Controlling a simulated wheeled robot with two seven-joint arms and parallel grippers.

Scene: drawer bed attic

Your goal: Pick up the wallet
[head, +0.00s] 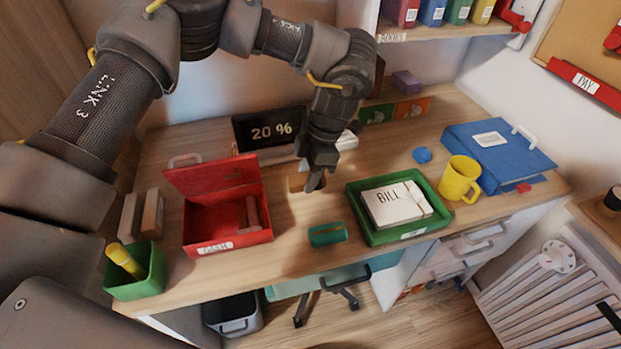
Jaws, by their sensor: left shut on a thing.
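A small brown block-like thing (297,182), which looks like the wallet, is at the fingers of my left gripper (315,183), above or on the middle of the desk. My left gripper points down and is shut on it. The fingers hide part of it, and I cannot tell whether it is clear of the desk top. My right gripper is not in view.
An open red cash box (228,240) stands left of the gripper. A teal item (327,234) lies in front. A green tray (436,221) with a bill stack (396,203), a yellow mug (459,180) and a blue binder (497,155) are to the right.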

